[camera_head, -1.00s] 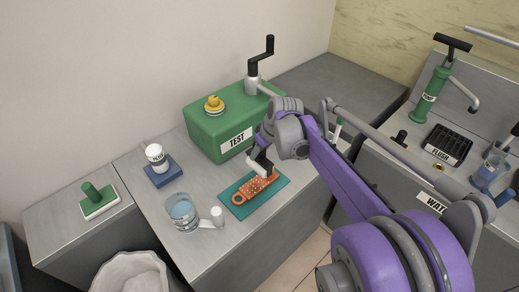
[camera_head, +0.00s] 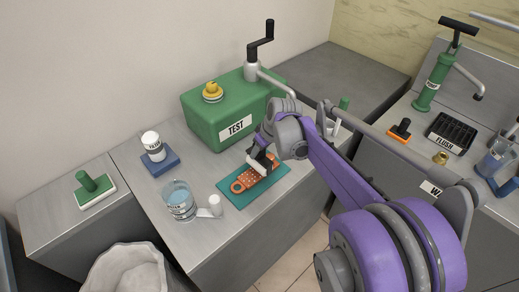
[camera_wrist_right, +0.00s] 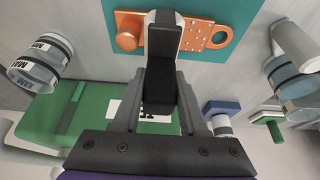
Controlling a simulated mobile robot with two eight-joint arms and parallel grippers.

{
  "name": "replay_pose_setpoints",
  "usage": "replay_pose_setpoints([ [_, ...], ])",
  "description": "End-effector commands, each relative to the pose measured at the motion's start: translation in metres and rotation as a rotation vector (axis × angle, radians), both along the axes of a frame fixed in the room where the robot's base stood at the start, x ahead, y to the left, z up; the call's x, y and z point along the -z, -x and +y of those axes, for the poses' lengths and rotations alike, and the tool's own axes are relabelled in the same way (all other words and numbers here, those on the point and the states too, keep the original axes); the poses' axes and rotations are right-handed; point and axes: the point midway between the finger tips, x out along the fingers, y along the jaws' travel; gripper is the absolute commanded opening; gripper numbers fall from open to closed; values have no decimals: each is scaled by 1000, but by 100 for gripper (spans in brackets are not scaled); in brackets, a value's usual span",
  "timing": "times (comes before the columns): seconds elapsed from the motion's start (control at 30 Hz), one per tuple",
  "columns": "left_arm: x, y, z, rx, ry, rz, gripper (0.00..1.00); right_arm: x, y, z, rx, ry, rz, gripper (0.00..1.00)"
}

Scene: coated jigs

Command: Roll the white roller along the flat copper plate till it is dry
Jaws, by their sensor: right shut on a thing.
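The flat copper plate (camera_head: 244,184), with rows of holes and a ring at one end, lies on a teal mat (camera_head: 243,203). In the right wrist view the plate (camera_wrist_right: 201,35) sits just beyond my fingers. The white roller (camera_head: 257,165) is at the plate's upper face, lying across it; whether it presses on the plate is hard to tell. My right gripper (camera_head: 268,153) is shut on the roller's dark handle (camera_wrist_right: 161,85), above the plate. Most of the roller is hidden behind the handle in the wrist view. My left gripper is out of view.
A green TEST box (camera_head: 215,123) with a crank stands behind the mat. A lined bin (camera_head: 127,270) is at the front.

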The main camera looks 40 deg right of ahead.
Motion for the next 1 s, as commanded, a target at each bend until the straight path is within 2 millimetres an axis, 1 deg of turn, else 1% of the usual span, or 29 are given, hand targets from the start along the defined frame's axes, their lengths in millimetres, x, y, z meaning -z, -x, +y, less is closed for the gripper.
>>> replay_pose_setpoints([
  [1.0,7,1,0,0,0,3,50,11,0,1,0,0,0,0],
])
